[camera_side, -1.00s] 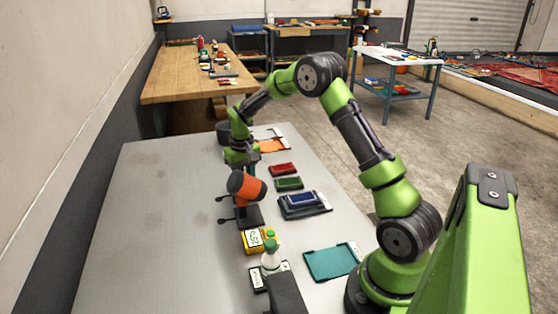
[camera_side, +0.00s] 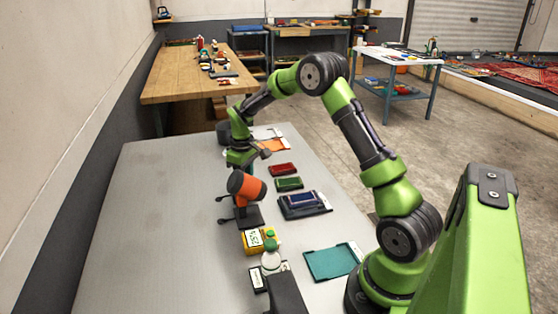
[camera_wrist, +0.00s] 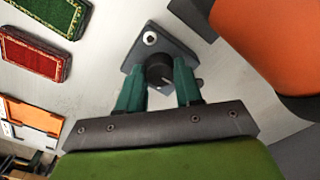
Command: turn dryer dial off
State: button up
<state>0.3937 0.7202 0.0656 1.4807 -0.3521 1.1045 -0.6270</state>
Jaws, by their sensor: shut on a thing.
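The dial is a round black knob (camera_wrist: 160,72) on a dark grey plate (camera_wrist: 179,46) with a small white round spot, in the wrist view. My gripper (camera_wrist: 158,80) has its two green fingers shut on the knob, one on each side. Its setting is hard to read. In the side view my gripper (camera_side: 246,168) points down at the table behind the orange dryer (camera_side: 247,187), and the knob is hidden there. The dryer's orange body also fills the upper right of the wrist view (camera_wrist: 278,40).
The table's left side is clear.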

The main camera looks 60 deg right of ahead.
jog(key=shift+r, duration=0.1)
jog(key=o, duration=1)
jog(key=shift+o, duration=0.2)
notch_tip(320, 180, up, 17)
